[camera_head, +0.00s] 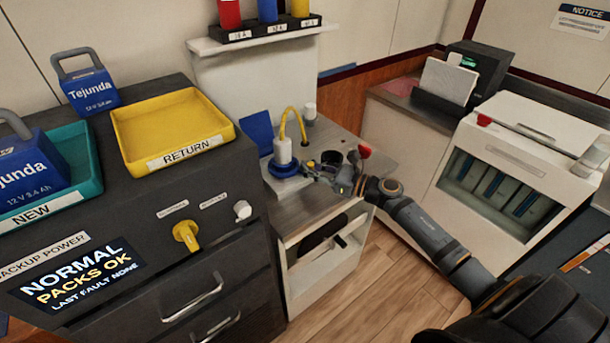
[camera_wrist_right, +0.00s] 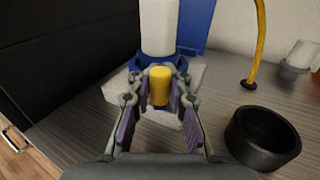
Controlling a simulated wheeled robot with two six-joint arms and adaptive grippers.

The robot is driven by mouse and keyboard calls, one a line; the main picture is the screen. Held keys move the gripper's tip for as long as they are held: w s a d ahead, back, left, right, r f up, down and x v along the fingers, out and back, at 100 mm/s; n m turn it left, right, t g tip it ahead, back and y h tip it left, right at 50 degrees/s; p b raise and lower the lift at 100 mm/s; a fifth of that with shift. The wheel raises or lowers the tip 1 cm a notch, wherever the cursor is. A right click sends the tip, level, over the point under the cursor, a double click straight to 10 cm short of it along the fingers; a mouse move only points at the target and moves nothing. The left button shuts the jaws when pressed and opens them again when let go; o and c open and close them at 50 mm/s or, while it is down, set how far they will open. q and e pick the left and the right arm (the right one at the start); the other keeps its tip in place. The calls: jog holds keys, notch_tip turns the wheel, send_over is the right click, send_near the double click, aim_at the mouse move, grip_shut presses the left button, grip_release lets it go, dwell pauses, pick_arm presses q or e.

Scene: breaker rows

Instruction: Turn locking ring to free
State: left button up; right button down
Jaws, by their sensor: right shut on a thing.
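The blue locking ring (camera_head: 286,169) sits around the foot of an upright white plug (camera_head: 283,150) on the counter. A yellow cable (camera_head: 293,112) arches up from the plug's top. In the right wrist view the ring (camera_wrist_right: 182,65) is partly hidden by my fingers. A short yellow peg (camera_wrist_right: 159,86) stands at the ring's near side. My right gripper (camera_wrist_right: 159,94) has its fingers on both sides of this peg, shut on it. It also shows in the head view (camera_head: 312,174), small, to the right of the ring. My left gripper is not in view.
A black open cup (camera_wrist_right: 262,138) stands on the counter close to the right of my gripper. A blue panel (camera_head: 257,132) stands behind the plug. A dark cabinet with a yellow RETURN tray (camera_head: 172,127) is at left. A white-fronted unit (camera_head: 524,160) is at right.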

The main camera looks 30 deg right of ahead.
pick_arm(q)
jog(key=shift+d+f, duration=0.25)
pick_arm(e)
jog(key=shift+w+d+f, duration=0.1)
jog(key=shift+d+f, duration=0.1)
jog(key=c, duration=1.8)
grip_release()
jog(key=o, duration=0.5)
jog(key=shift+s+d+r, duration=0.15)
jog(key=shift+s+d, duration=0.1)
jog(key=shift+d, duration=0.15)
jog(key=shift+w+a, duration=0.1)
jog(key=shift+a, duration=0.15)
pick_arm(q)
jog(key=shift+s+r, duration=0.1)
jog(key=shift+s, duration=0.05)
pick_arm(e)
jog(key=shift+v, duration=3.75)
